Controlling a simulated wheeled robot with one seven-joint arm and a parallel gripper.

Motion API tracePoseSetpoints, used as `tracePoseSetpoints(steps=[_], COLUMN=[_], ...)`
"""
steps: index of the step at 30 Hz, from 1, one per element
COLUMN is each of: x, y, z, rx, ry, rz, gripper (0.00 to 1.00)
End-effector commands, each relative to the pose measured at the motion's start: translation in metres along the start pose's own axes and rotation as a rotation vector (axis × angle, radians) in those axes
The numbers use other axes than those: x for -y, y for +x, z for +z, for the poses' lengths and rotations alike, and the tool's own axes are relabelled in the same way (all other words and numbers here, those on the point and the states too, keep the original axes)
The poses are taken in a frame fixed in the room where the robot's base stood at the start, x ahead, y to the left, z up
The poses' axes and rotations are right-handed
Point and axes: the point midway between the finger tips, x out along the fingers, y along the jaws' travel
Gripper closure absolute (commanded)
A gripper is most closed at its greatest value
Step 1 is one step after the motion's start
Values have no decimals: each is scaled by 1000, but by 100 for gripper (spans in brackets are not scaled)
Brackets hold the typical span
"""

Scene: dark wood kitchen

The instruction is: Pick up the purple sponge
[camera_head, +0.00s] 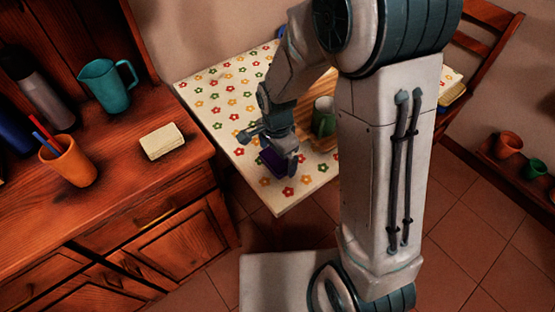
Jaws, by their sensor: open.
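The purple sponge (270,160) lies on the flowered tablecloth near the table's front edge. It is dark purple, and my gripper hides part of it. My gripper (276,160) is directly over the sponge, pointing down, with its fingers at or close to the sponge's sides. The gripper is open. I cannot tell whether the fingers touch the sponge.
A green mug (323,118) stands on the table (225,90) just right of my gripper. On the wooden counter (150,198) at left are a teal pitcher (107,86), an orange cup (68,163) and a cream block (161,141). A wooden chair (487,50) stands behind right.

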Motion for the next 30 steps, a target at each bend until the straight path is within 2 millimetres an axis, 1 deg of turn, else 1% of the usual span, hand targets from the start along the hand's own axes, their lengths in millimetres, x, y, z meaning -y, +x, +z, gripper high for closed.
tracePoseSetpoints(steps=[2,3,5,6,10,11,20,23,26,29,30], x=[0,0,0,0,0,0,0,0,1,2,-6], y=[0,0,0,0,0,0,-4,-10,-22,-44,-48], z=[0,0,0,0,0,0,0,0,0,0,-4], rx=[0,0,0,0,0,0,0,0,-1,-2,-1], ry=[0,0,0,0,0,0,0,0,0,-1,2], rz=[0,0,0,0,0,0,-1,-1,-4,-7,-4], gripper=[0,11,28,39,40,44,44,44,44,44,44])
